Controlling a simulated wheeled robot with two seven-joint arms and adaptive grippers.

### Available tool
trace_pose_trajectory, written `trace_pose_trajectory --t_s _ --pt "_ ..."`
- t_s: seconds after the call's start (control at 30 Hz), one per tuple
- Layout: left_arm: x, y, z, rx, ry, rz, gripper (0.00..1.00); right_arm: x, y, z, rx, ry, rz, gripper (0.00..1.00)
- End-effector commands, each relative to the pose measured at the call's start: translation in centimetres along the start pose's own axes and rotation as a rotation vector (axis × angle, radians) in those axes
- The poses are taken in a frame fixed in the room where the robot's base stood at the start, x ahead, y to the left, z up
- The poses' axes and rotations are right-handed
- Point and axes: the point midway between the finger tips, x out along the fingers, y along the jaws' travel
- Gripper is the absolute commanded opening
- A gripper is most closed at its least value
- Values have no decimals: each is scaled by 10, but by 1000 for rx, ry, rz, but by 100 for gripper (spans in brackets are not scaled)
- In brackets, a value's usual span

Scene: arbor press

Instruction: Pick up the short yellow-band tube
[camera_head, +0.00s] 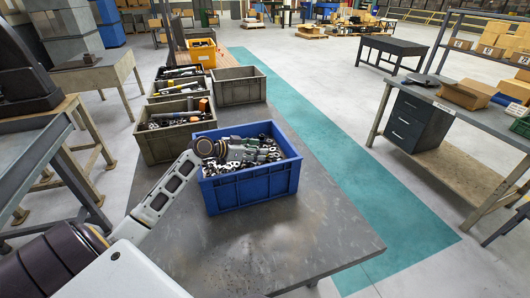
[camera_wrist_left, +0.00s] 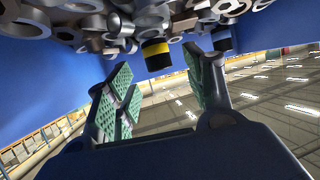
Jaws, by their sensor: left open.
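The short yellow-band tube (camera_wrist_left: 156,54) shows in the left wrist view as a dark cylinder with a yellow ring, at the edge of a heap of metal parts. My left gripper (camera_wrist_left: 160,72) is open, with its green-padded fingers on either side of the tube's line and nothing between the pads. In the head view my left gripper (camera_head: 230,150) reaches into the blue bin (camera_head: 252,187), among the parts. The tube cannot be made out in the head view. My right gripper is not in view.
The heap holds metal rings and tubes (camera_wrist_left: 140,18), including a blue-banded dark one (camera_wrist_left: 222,40) close to the right finger. The bin's walls stand around the gripper. Grey bins (camera_head: 172,140) stand behind and left on the table (camera_head: 270,240); its front is clear.

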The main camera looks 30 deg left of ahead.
Motion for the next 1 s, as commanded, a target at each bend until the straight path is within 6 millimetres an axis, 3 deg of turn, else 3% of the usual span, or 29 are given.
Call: trace_pose_trajectory --t_s 0.33,0.87,1.0 --pt "26 0 -1 0 0 0 53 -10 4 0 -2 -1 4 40" --pt "29 0 0 1 -1 0 53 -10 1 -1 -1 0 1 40" --pt "29 0 0 1 -1 0 39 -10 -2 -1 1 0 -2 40"
